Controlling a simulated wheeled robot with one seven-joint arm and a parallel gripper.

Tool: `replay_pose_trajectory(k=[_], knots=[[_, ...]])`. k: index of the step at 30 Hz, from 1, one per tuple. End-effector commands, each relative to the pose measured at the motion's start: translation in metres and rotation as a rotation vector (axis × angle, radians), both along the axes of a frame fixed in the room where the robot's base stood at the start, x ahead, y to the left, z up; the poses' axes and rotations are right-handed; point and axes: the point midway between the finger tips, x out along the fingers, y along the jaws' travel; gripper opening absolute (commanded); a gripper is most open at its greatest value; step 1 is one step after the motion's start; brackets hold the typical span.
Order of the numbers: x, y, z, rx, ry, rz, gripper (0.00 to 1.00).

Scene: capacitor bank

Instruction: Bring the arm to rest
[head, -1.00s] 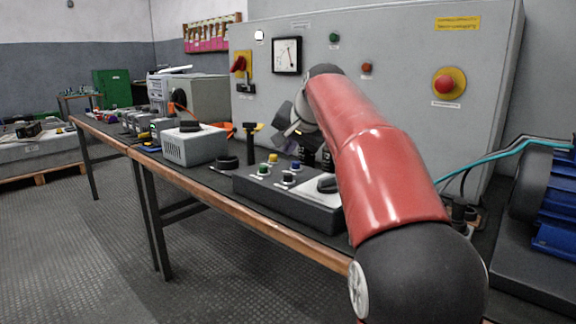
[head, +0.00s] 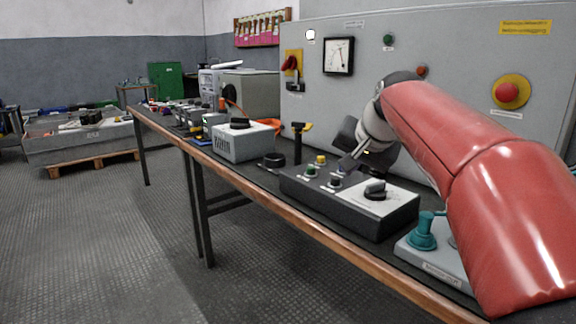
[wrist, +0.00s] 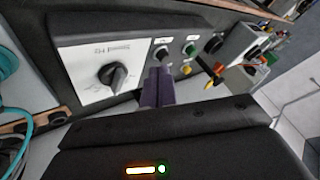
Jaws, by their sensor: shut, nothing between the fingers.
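My gripper (head: 350,163) hangs over the right part of the long bench, its fingers angled down toward a dark control box (head: 344,200). In the wrist view my gripper (wrist: 158,86) has its two fingers together with nothing between them. They are seen in front of the edge of the control box (wrist: 150,22), near its buttons; I cannot tell whether they touch it. The box has a white panel with a black rotary knob (wrist: 113,77) and several coloured buttons. My red arm fills the right of the head view and hides part of the bench and the grey cabinet.
The bench (head: 300,212) carries a grey meter box (head: 243,142), a yellow-black upright tool (head: 299,140) and a teal knob (head: 424,232) on a pale base. The grey cabinet (head: 455,70) with a red emergency button (head: 507,92) stands behind. The floor (head: 110,240) at left is clear.

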Motion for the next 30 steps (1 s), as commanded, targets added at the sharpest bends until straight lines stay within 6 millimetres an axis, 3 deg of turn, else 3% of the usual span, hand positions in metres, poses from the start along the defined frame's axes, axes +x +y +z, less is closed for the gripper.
replay_pose_trajectory(k=[1, 5, 9, 12, 15, 21, 30], knots=[[-0.032, 0.000, -0.007, -0.026, 0.013, 0.025, 0.00], [-0.104, 0.003, -0.045, -0.118, 0.057, 0.111, 0.00], [-0.180, 0.008, -0.098, -0.229, 0.105, 0.209, 0.00], [-0.225, 0.009, -0.136, -0.302, 0.135, 0.271, 0.00], [-0.257, 0.009, -0.168, -0.359, 0.160, 0.317, 0.00], [-0.285, 0.008, -0.198, -0.411, 0.185, 0.359, 0.00], [-0.285, 0.008, -0.199, -0.412, 0.186, 0.361, 0.00]])
